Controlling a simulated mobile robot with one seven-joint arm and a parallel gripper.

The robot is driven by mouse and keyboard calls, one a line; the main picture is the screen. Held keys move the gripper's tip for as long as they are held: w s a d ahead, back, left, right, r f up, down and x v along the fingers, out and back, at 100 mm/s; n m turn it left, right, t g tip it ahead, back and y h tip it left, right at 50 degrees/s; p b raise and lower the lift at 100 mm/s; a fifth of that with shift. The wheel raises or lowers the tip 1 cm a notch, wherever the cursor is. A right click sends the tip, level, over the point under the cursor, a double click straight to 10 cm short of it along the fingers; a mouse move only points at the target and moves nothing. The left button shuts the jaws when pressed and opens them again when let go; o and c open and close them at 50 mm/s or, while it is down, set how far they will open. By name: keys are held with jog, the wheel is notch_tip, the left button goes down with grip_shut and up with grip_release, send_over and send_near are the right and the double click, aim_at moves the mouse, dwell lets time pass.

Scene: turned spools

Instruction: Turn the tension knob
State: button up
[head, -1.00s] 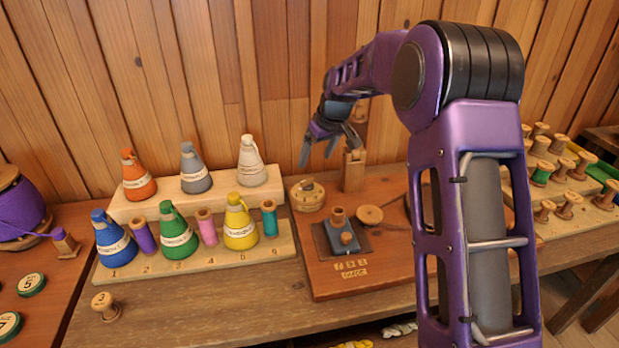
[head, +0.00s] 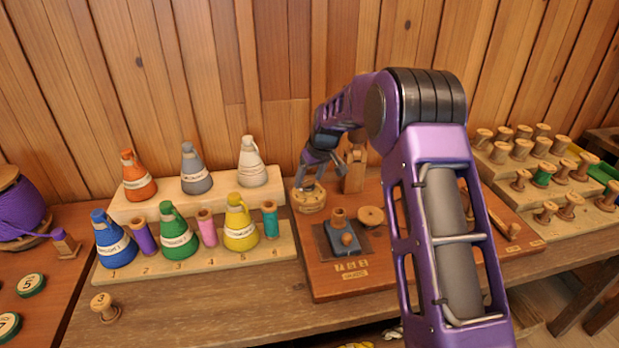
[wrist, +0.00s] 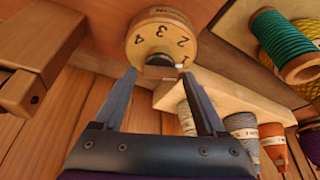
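The tension knob (head: 309,198) is a round wooden dial on the brown board, left of the upright wooden post. In the wrist view the knob (wrist: 163,32) shows numbers on its face and a dark centre piece. My gripper (head: 309,184) is just above the knob in the head view. In the wrist view my gripper (wrist: 158,75) has its two fingers apart, with the knob's dark centre between and beyond the tips. I cannot tell whether a fingertip touches the knob.
A wooden post (head: 355,172) stands close to the right of the knob. A blue-grey block with a wooden peg (head: 341,235) and a wooden disc (head: 371,216) sit in front. The spool rack (head: 190,256) with thread cones and spools is to the left.

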jog(key=c, duration=1)
jog(key=shift+m+h, duration=0.3)
jog(key=shift+m, duration=0.4)
jog(key=shift+c, duration=0.2)
jog(key=o, duration=1.4)
jog(key=shift+c, duration=0.2)
jog(key=v, duration=1.7)
jog(key=shift+s+p, duration=0.3)
jog(key=shift+p, duration=0.1)
jog(key=shift+s+r, duration=0.1)
